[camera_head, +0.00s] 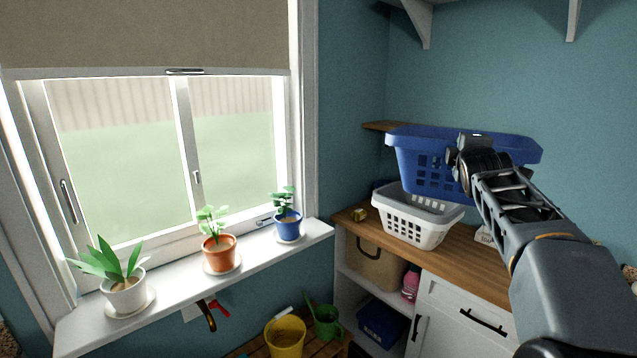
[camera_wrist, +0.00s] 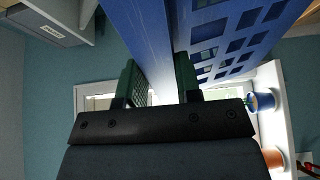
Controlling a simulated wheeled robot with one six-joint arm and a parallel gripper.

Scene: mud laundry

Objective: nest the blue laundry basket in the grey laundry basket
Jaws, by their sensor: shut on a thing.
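The blue laundry basket (camera_head: 420,168) is held up in the air in the head view, above and slightly right of the grey laundry basket. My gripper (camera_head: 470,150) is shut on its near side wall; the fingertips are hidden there. The pale grey laundry basket (camera_head: 408,228) stands upright on the wooden counter. The blue basket hides part of its rim and inside. I cannot tell whether the two baskets touch.
The wooden counter (camera_head: 482,262) tops a white cabinet (camera_head: 455,315). A wall shelf edge (camera_head: 377,126) lies behind the blue basket. Potted plants (camera_head: 217,250) line the window sill (camera_head: 180,296) at left.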

